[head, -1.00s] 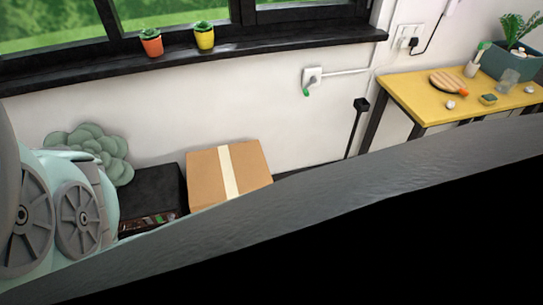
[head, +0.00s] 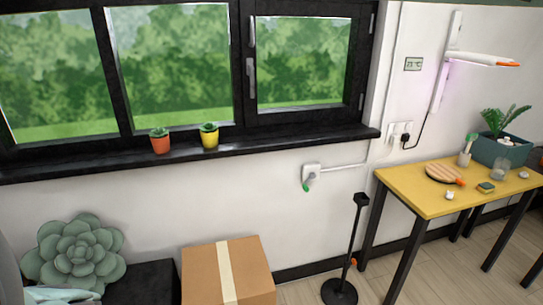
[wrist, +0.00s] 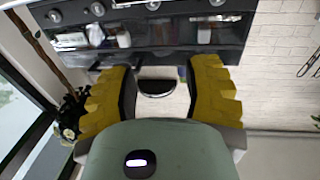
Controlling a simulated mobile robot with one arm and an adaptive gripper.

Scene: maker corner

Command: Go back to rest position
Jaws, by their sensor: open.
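My gripper (wrist: 158,100) shows in the wrist view with its two yellow ridged fingers spread wide apart. It is open and nothing is between the fingers. Behind it, in the wrist view, is a dark shelf unit (wrist: 172,56) with small items on it. In the head view my gripper is out of sight; only a pale part of my arm shows at the lower left edge.
A cardboard box (head: 205,275) and a grey-green succulent-shaped object (head: 75,255) are at lower left. Floor shows at lower right.

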